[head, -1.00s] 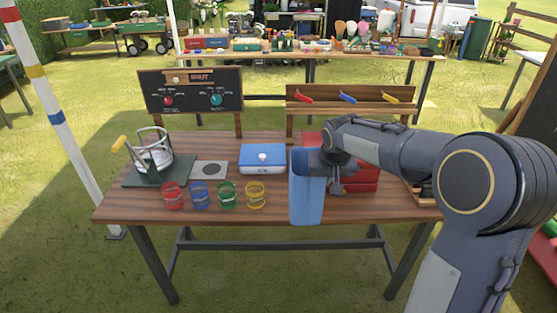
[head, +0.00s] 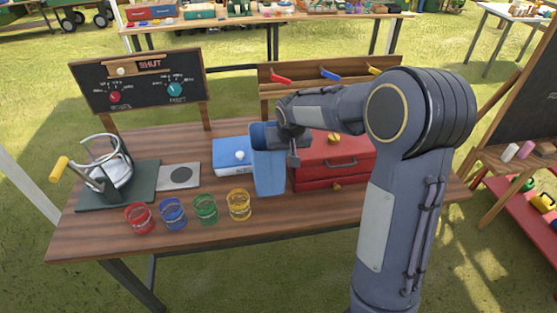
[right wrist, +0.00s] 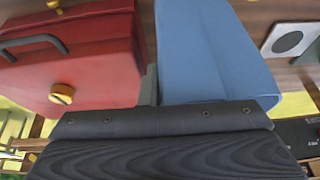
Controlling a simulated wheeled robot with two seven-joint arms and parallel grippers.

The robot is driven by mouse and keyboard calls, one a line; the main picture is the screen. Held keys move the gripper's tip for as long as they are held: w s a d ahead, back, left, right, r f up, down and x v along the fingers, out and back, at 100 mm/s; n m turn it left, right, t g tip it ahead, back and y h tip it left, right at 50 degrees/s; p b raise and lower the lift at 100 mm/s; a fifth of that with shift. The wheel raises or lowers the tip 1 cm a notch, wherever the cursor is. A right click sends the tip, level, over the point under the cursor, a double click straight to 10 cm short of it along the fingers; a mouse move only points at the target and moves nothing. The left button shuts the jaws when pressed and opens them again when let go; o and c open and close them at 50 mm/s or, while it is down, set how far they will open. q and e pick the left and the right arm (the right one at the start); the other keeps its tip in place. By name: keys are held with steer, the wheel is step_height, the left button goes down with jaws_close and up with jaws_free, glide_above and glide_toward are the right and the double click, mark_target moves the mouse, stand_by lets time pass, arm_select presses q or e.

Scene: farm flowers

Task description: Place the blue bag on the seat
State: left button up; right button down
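The blue bag (head: 267,165), an upright open-topped sleeve, is over the wooden table between the blue box and the red toolbox. My right gripper (head: 292,140) is at its upper right edge and appears shut on it; the fingertips are partly hidden. In the right wrist view the blue bag (right wrist: 213,55) extends beyond the dark gripper body. I cannot tell if its bottom touches the table. I cannot tell for sure which thing is the seat; a grey plate with a dark disc (head: 180,174) lies left of the blue box. My left gripper is out of view.
A blue box (head: 230,157) and red toolbox (head: 335,170) flank the bag. Several coloured jars, including a yellow one (head: 239,206), line the front. A wire-framed device (head: 110,175) stands at left. Behind are a dial board (head: 143,83) and a peg rack (head: 330,92).

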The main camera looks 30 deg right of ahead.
steer(key=shift+f, duration=2.6)
steer(key=shift+f, duration=0.1)
steer(key=c, duration=1.7)
jaws_free()
